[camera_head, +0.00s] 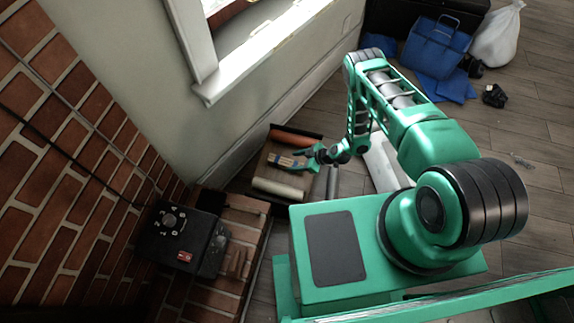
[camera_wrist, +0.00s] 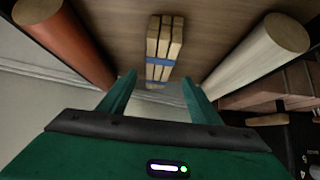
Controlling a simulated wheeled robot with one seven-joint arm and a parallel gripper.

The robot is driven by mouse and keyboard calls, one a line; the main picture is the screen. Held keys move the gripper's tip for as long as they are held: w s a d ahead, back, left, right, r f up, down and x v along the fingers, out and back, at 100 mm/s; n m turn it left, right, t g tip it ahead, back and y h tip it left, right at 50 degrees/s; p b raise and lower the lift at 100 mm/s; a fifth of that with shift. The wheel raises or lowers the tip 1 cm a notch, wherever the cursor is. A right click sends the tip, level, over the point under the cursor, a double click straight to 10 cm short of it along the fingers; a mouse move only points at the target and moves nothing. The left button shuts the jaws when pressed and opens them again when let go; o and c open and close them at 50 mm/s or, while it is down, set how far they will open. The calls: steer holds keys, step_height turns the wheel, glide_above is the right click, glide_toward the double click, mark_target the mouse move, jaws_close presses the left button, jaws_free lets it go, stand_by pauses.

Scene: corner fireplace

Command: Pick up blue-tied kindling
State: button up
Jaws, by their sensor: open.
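The blue-tied kindling (camera_wrist: 163,48) is a small bundle of pale wood sticks with blue bands, lying on a wooden surface in the wrist view. In the head view the kindling (camera_head: 284,162) lies in a dark-edged tray (camera_head: 262,169) by the wall. My gripper (camera_wrist: 158,82) is open and empty in the wrist view, its two fingers either side of the bundle's near end in the picture. In the head view my gripper (camera_head: 297,163) is right at the bundle's right end. I cannot tell whether the fingers touch it.
An orange-brown roll (camera_wrist: 68,40) and a pale roll (camera_wrist: 258,52) flank the bundle. A black box (camera_head: 180,240) sits on the brick hearth (camera_head: 245,225). A blue bag (camera_head: 435,48) and a white sack (camera_head: 498,35) stand at the back right.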

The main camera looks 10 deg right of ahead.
mark_target(287, 162)
steer(key=shift+x, duration=3.25)
steer(key=shift+w+d, duration=0.1)
steer(key=shift+w, duration=0.05)
steer(key=shift+c, duration=0.4)
steer(key=c, duration=1.1)
steer(key=shift+c, duration=0.2)
